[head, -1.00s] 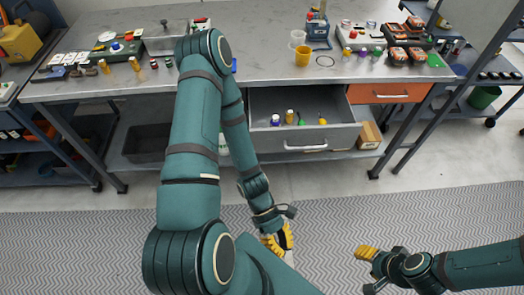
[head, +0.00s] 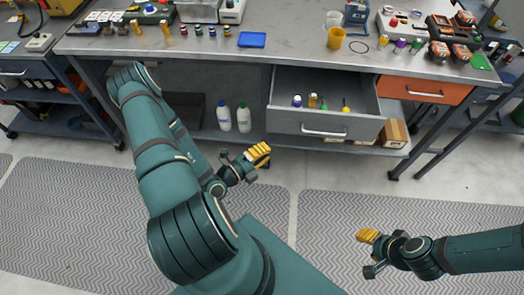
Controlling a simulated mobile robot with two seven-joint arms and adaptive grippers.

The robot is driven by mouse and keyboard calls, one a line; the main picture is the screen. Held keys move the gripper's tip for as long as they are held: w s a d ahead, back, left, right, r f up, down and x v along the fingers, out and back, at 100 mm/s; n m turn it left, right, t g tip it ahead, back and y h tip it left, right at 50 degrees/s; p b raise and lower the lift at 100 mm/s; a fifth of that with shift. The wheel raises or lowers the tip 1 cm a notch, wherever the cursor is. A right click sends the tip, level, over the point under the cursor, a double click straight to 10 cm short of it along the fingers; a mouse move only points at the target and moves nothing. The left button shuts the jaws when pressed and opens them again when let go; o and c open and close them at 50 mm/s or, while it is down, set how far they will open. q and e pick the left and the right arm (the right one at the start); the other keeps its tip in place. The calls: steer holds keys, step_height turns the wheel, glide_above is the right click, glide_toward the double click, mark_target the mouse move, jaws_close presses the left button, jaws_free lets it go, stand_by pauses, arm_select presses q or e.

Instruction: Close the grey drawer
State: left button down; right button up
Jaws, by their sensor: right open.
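The grey drawer (head: 310,124) is pulled out under the workbench, its front facing me with a silver bar handle (head: 324,132). Inside it lie several small items, including a purple-and-white one (head: 297,101), an orange bottle (head: 312,101) and a green-and-yellow one (head: 345,105). My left gripper (head: 258,155), with yellow finger pads, is in front of and to the left of the drawer, apart from it. Whether its fingers are open or shut is unclear. My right gripper (head: 369,253) is open and empty over the mat, well in front of the drawer.
An orange drawer (head: 425,91) to the right is shut. The floor in front is clear.

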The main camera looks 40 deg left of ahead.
arm_select(q)
steer(key=b, duration=0.1)
glide_toward(289, 125)
steer(key=w+d, duration=0.3)
steer(key=d, duration=0.1)
steer(key=shift+w+a+f+b, duration=0.25)
steer(key=shift+w+a+b, duration=0.05)
steer(key=shift+w+a, duration=1)
steer(key=shift+w, duration=0.35)
arm_select(e)
steer(key=shift+w+f, duration=0.2)
steer(key=shift+f, duration=0.8)
